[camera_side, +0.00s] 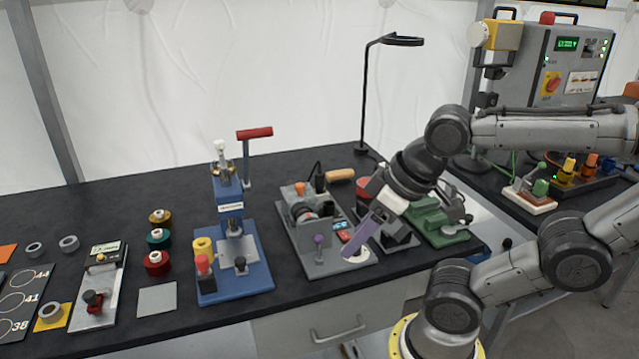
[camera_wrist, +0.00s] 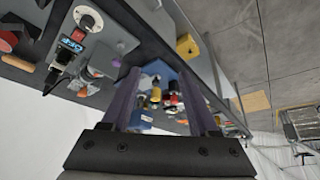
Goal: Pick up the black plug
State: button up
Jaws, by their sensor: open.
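A small black upright piece (camera_side: 320,179), which looks like the black plug, stands at the back of the grey fixture board (camera_side: 325,268), with a thin dark cable near it. A dark piece near the tan handle in the wrist view (camera_wrist: 52,80) may be the same one; I cannot be sure. My gripper (camera_side: 352,248) has purple fingers and hangs tilted over the front right of the grey board, in front of and right of the black piece. In the wrist view my gripper (camera_wrist: 160,76) has its fingers apart, with nothing held between them.
A blue press (camera_side: 230,215) with a red-handled lever stands left of the grey board. A tan handle (camera_side: 340,175) lies behind it, and a green fixture (camera_side: 440,222) sits to the right. A black lamp stand (camera_side: 364,100) rises at the back edge.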

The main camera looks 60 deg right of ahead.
jog(key=shift+o, duration=0.5)
jog(key=w+d+r+m+g, duration=0.2)
jog(key=w+d+r+m, duration=0.4)
jog(key=w, duration=0.4)
jog(key=m+g, duration=0.4)
jog(key=m, duration=0.6)
send_over(320, 172)
notch_tip(320, 172, down, 5)
jog(key=f, duration=0.7)
jog(key=shift+s+d+f, duration=0.2)
jog(key=shift+d, duration=0.2)
jog(key=shift+w+a+f, duration=0.1)
jog(key=shift+w+f, duration=0.1)
jog(key=shift+f, duration=1.2)
jog(key=shift+w+f, duration=0.2)
jog(key=shift+f, duration=1.2)
grip_shut()
